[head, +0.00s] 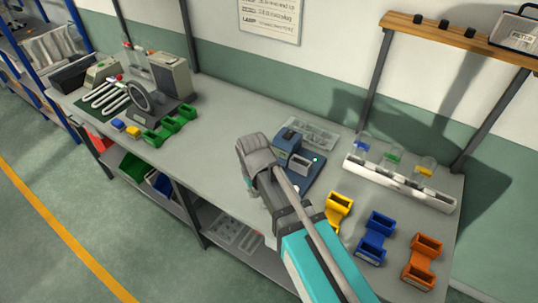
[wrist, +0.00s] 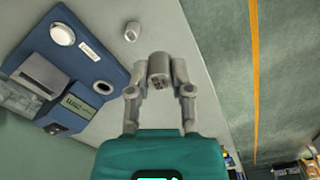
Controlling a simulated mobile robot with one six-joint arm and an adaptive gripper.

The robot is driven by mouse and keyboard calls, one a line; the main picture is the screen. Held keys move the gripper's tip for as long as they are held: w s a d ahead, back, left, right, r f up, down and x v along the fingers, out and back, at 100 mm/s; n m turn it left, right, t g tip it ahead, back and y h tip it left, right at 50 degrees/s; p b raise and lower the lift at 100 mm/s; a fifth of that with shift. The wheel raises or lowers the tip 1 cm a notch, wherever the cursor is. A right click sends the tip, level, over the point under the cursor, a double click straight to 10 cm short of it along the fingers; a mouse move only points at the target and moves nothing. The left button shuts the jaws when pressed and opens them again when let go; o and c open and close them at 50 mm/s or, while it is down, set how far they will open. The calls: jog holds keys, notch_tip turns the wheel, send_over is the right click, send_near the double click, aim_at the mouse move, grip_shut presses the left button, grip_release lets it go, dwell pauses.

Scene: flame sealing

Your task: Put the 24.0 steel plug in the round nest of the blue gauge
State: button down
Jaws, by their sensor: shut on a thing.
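My gripper (wrist: 160,88) is shut on a grey metal cylinder, the steel plug (wrist: 158,68), held between its two fingertips. No size marking can be read on it. The blue gauge (wrist: 112,74) lies to the left of the gripper in the wrist view, with a display marked mm. A pale round feature (wrist: 62,33) is on its base near a small label; I cannot tell for sure that it is the round nest. In the head view the gauge (head: 312,180) stands beyond my arm, which hides most of the gripper and the plug.
Another small grey cylinder (wrist: 131,32) is on the bench near the gauge. Yellow (head: 338,212), blue (head: 376,238) and orange (head: 423,262) holders stand at the right. A clear tray (head: 312,132) is behind the gauge, and a white rack (head: 400,183) farther right.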

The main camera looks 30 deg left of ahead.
jog(key=w+a+f+b, duration=0.1)
jog(key=w, duration=0.5)
jog(key=w+a+f+n+b, duration=0.1)
jog(key=w+a+f+b, duration=0.1)
jog(key=w, duration=0.3)
jog(key=w+a+f+n+b, duration=0.1)
jog(key=w, duration=0.5)
jog(key=shift+w+a+f, duration=0.15)
jog(key=shift+w+a, duration=0.2)
jog(key=shift+w, duration=0.4)
jog(key=shift+f+b, duration=0.25)
jog(key=shift+b, duration=0.15)
jog(key=shift+f+b, duration=2.45)
jog(key=shift+f, duration=0.05)
jog(key=shift+c, duration=2.2)
grip_release()
